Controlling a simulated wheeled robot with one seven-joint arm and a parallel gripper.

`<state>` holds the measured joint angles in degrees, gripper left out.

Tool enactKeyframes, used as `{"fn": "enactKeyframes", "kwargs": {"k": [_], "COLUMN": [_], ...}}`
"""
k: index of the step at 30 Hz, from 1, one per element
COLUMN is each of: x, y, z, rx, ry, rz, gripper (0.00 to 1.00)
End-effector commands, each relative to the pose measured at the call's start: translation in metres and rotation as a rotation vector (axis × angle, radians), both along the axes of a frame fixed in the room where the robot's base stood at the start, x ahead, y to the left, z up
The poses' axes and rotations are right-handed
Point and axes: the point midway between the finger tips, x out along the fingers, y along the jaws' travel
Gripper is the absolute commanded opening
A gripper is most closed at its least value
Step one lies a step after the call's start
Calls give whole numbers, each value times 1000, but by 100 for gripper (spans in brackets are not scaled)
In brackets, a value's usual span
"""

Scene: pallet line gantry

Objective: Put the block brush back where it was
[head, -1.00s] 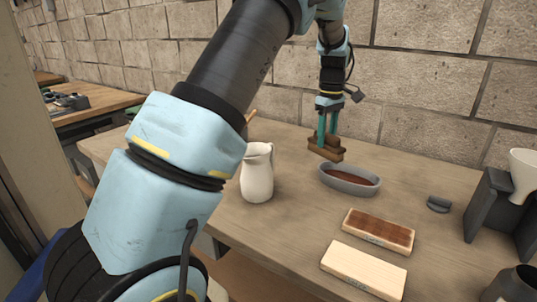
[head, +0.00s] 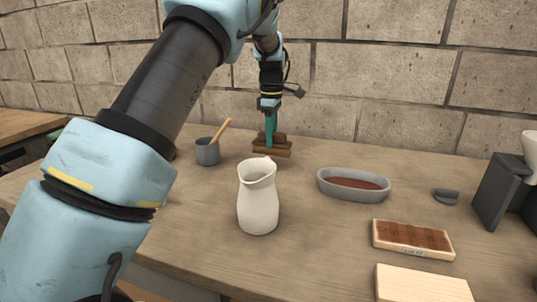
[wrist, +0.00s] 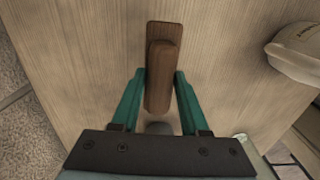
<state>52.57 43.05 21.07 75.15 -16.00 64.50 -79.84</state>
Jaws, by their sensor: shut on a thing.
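The block brush (head: 272,149) is a brown wooden block with a raised grip, near the back of the bench by the wall. It stands behind the white pitcher, between the grey cup and the grey oval dish. My gripper (head: 270,136) points down with its green fingers shut on the brush. In the wrist view the brush (wrist: 162,75) lies lengthwise between the fingers, above or on the wood. I cannot tell whether its underside touches the bench.
A white pitcher (head: 258,205) stands in front of the brush. A grey cup (head: 207,153) with a wooden stick is left. A grey oval dish (head: 353,194) with brown contents is right. Further right are a brown-topped block (head: 412,239), a pale board (head: 422,286) and a dark stand (head: 497,190).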

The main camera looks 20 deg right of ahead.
Motion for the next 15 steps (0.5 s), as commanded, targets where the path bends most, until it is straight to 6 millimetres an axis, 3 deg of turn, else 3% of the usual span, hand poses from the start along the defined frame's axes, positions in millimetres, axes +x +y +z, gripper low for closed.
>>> {"fn": "enactKeyframes", "kwargs": {"k": [15], "x": [0], "y": [1], "z": [-53], "rx": [0], "ry": [0], "rz": [-1], "gripper": [0]}}
